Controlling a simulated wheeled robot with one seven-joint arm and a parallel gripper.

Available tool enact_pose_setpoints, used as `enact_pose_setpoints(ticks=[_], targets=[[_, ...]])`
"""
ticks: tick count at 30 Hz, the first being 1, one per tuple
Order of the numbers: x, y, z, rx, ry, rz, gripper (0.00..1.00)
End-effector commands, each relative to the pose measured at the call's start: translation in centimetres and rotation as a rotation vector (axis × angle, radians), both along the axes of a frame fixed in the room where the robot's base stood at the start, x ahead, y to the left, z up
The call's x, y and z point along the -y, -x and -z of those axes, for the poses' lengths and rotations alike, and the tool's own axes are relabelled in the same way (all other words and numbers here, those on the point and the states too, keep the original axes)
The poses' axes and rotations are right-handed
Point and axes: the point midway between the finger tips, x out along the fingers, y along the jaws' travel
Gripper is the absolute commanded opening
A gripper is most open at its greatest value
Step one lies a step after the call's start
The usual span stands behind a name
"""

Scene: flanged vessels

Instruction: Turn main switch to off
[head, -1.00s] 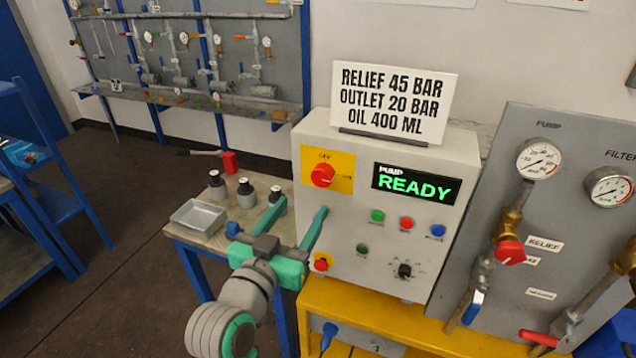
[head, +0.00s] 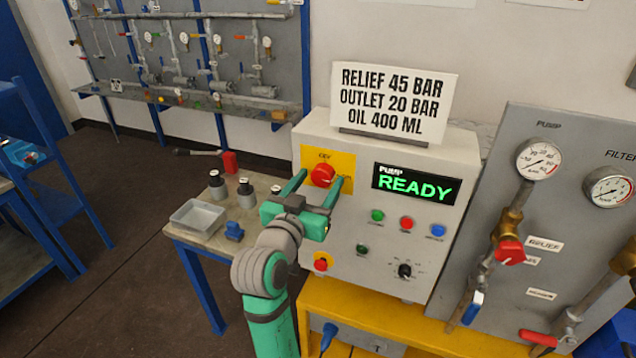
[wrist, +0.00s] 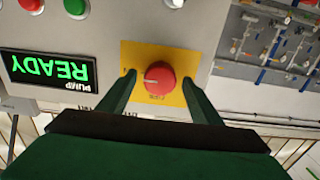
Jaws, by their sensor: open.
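The main switch is a red rotary knob (head: 322,174) on a yellow plate (head: 343,160) at the upper left of the grey control box. In the wrist view the knob (wrist: 159,78) is seen upside down, with a pale mark at its left side. My gripper (head: 318,179) is open, with one green finger on each side of the knob. In the wrist view my gripper (wrist: 160,80) spans the knob with gaps on both sides, and nothing is held. I cannot tell whether the fingertips reach the panel.
The lit READY display (head: 416,185) and several push buttons sit right of the switch. A red and yellow emergency button (head: 322,262) is below. A side table holds a grey tray (head: 198,217) and dark-capped bottles (head: 246,192). The gauge panel (head: 560,235) stands at the right.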

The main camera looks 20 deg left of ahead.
Motion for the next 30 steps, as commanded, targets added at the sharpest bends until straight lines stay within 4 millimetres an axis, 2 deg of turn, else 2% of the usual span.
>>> enact_pose_setpoints(ticks=[5,10,11,22,30], targets=[[0.01,0.00,-0.01,0.000,0.000,0.000,0.59],[0.02,0.02,-0.01,0.000,0.000,0.000,0.20],[0.02,0.02,-0.01,0.000,0.000,0.000,0.17],[0.06,0.03,0.00,-0.002,0.049,0.001,0.18],[0.09,0.02,0.00,-0.008,0.225,0.002,0.18]])
